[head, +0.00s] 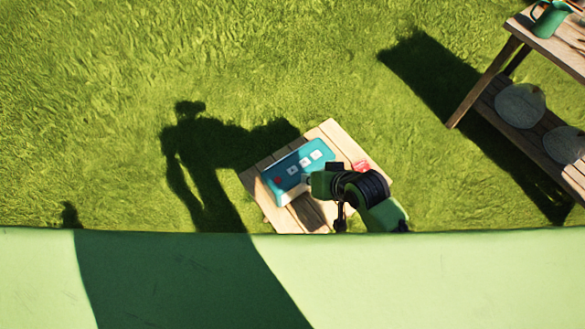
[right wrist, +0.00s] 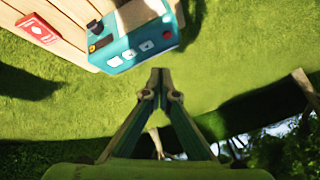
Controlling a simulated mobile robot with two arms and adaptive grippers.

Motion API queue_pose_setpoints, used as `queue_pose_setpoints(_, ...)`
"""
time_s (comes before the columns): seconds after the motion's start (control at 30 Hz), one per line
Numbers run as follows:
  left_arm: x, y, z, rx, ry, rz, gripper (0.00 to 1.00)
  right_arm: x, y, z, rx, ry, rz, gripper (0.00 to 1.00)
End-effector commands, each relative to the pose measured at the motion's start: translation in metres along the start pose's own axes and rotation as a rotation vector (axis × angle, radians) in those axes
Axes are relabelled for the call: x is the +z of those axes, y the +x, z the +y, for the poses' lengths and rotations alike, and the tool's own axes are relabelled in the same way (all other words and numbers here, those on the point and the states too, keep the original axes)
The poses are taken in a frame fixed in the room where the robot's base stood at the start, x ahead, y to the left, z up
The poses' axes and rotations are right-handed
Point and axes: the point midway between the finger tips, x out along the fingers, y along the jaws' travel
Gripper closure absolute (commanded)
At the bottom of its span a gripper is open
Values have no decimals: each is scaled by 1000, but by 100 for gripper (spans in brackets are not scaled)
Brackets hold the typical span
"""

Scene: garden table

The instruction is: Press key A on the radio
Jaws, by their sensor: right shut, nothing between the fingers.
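The radio (head: 281,190) is a teal box lying on a small wooden table (head: 331,131). Its face carries a red button (head: 278,180) and several white keys (head: 305,162); the letters are too small to read. In the right wrist view the radio (right wrist: 122,50) is at the upper middle, with its white keys (right wrist: 130,53) facing the camera. My right gripper (right wrist: 159,73) is shut and empty. Its fingertips are below the radio in that view and look apart from it. In the head view my right arm comes over the table's right side, and the fingertips are hard to make out. My left gripper is not in view.
A red card-like box (head: 361,166) lies on the table right of the radio, and also shows in the wrist view (right wrist: 38,29). A wooden shelf (head: 490,85) with a green jug (head: 549,19) stands at the upper right. Open grass surrounds the table.

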Motion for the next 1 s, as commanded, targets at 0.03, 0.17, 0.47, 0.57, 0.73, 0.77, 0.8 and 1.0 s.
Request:
queue_pose_setpoints(0.03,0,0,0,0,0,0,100,-12,18,-5,-24,13,16,100)
queue_pose_setpoints(0.17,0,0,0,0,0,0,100,-35,53,-14,-80,75,51,100)
queue_pose_setpoints(0.47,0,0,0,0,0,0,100,-68,92,-4,-123,174,99,100)
queue_pose_setpoints(0.57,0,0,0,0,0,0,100,-71,94,-2,-126,185,105,100)
queue_pose_setpoints(0.73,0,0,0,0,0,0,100,-71,95,-2,-127,188,105,100)
queue_pose_setpoints(0.77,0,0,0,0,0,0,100,-71,95,-2,-127,187,105,100)
queue_pose_setpoints(0.8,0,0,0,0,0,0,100,-71,95,-2,-127,187,105,100)
queue_pose_setpoints(1.0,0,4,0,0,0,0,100,-69,97,-1,-127,186,105,100)
